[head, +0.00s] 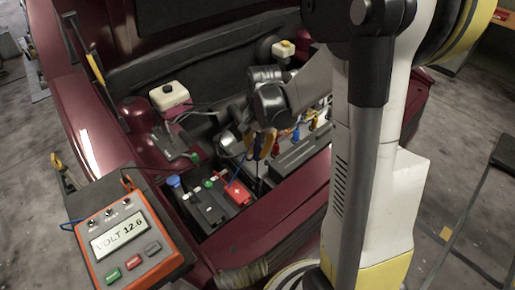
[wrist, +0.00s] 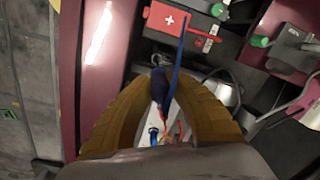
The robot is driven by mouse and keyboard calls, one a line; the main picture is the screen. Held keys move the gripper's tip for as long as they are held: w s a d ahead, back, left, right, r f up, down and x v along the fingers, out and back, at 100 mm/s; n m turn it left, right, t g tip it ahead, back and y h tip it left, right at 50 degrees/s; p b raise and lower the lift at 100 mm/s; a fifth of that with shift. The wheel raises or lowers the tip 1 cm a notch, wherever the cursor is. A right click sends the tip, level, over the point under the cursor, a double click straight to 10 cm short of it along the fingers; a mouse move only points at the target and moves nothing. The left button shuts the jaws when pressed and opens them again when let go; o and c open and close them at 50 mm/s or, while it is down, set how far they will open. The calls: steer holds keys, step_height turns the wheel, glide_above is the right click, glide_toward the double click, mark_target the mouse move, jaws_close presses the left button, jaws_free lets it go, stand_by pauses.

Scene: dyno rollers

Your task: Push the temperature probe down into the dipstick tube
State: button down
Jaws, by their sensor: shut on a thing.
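My gripper (head: 262,147) is down in the engine bay, in front of the engine. In the wrist view its two yellow-brown fingers (wrist: 160,88) are closed around a dark blue piece, which I take to be the handle of the temperature probe (wrist: 159,86). A thin blue strip or lead runs up the wrist picture beside it. The probe's lower end is hidden or too small to make out. I cannot pick out the dipstick tube for certain in either view, nor tell whether the probe touches it.
A battery with a red cover (head: 237,192) stands just left of my gripper; the cover also shows in the wrist view (wrist: 166,19). A voltmeter (head: 124,237) sits on the near left. A white reservoir (head: 169,96) and the dark red body edge (head: 275,225) border the bay.

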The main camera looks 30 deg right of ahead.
step_height(320, 180, down, 12)
steer(key=b, duration=0.9)
steer(key=shift+f, duration=0.1)
stand_by(0.3)
steer(key=c, duration=1.3)
jaws_free()
steer(key=shift+c, duration=0.2)
steer(key=r, duration=1.2)
steer(key=shift+s+d, duration=0.2)
steer(key=shift+d, duration=0.15)
